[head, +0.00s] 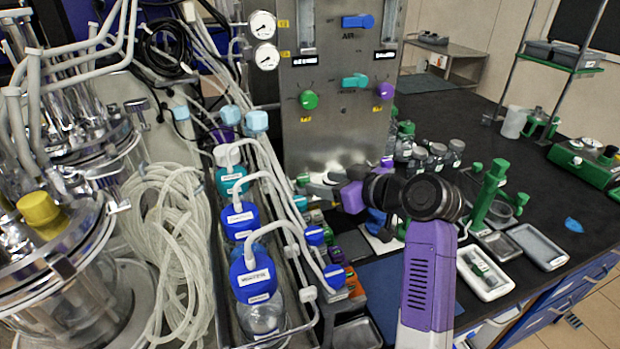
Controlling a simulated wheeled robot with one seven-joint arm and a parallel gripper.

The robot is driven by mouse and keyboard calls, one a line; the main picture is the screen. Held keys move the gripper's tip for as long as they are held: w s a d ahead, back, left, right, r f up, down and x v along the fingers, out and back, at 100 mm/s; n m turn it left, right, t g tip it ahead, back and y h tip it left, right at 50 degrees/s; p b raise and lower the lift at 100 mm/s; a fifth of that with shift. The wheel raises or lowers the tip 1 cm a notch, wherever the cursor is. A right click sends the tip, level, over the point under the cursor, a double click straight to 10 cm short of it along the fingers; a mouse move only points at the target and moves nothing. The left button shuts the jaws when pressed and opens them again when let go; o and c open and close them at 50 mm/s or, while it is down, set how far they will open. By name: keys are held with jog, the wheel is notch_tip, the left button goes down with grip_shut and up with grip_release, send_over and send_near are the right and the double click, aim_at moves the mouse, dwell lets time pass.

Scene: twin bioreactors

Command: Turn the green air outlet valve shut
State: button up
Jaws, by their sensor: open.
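A steel control panel (335,135) stands at the back centre. On it is a round green knob (309,100) at left, a teal handle (355,81) lying sideways and a purple knob (385,91) at right. A small green piece (303,178) shows low at the panel's left foot. I cannot tell from the labels which green part is the air outlet valve. My gripper (308,184) is open, small in view, at the panel's foot, below the green knob and close to the small green piece. Whether it touches that piece cannot be told. My arm's wrist hides part of the bench.
Blue-capped bottles (252,273) with white tubes stand in a rack left of my arm. A coil of clear hose (170,235) and steel bioreactor vessels (60,240) fill the left. A green stand (488,190) and trays (538,246) lie right. The black bench is freer at far right.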

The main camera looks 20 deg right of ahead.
aim_at(306, 179)
jog(key=shift+x, duration=2.75)
jog(key=shift+c, duration=0.4)
jog(key=shift+p, duration=0.3)
grip_shut()
